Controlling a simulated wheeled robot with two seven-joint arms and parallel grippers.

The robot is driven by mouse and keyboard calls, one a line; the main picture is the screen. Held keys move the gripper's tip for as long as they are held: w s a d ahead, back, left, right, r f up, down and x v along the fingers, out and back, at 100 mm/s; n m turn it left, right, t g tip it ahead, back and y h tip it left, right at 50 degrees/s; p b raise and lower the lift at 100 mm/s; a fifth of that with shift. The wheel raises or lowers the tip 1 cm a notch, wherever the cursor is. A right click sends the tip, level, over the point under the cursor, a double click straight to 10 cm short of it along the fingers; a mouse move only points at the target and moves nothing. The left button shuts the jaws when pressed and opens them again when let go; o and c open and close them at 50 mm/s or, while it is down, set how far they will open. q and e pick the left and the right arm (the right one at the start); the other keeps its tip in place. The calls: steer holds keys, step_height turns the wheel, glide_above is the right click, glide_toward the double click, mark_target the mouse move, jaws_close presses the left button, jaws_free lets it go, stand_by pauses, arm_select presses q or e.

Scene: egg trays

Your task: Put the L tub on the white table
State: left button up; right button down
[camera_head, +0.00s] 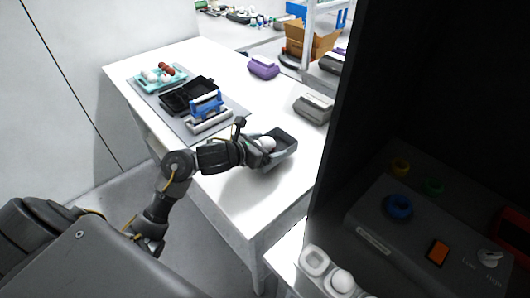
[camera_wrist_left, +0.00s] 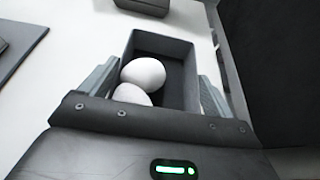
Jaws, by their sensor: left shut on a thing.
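A dark grey tub (camera_head: 286,152) with white eggs in it is at the near right part of the white table (camera_head: 205,60). My left gripper (camera_head: 262,150) is shut on this tub. In the left wrist view the two fingers (camera_wrist_left: 155,88) clasp opposite sides of the tub (camera_wrist_left: 182,72), and two white eggs (camera_wrist_left: 143,74) lie inside. No letter can be read on the tub, so I cannot tell whether it is the L tub. I cannot tell whether it touches the tabletop or hangs just above it. My right gripper is not in view.
On the table, a grey mat (camera_head: 216,128) bears a teal egg tray (camera_head: 150,85), a black tray (camera_head: 178,101) and a blue-and-grey device (camera_head: 207,112). A purple box (camera_head: 263,68) and a grey box (camera_head: 313,108) stand behind the tub. A dark machine (camera_head: 400,225) stands right.

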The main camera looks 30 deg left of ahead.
mark_target(271, 152)
arm_select(q)
steer(key=shift+f, duration=1.7)
steer(key=shift+f+b, duration=0.1)
steer(key=shift+b, duration=0.2)
steer(key=shift+f, duration=0.15)
steer(key=o, duration=0.8)
steer(key=shift+r, duration=0.35)
steer(key=v, duration=1.2)
steer(key=shift+f, duration=0.1)
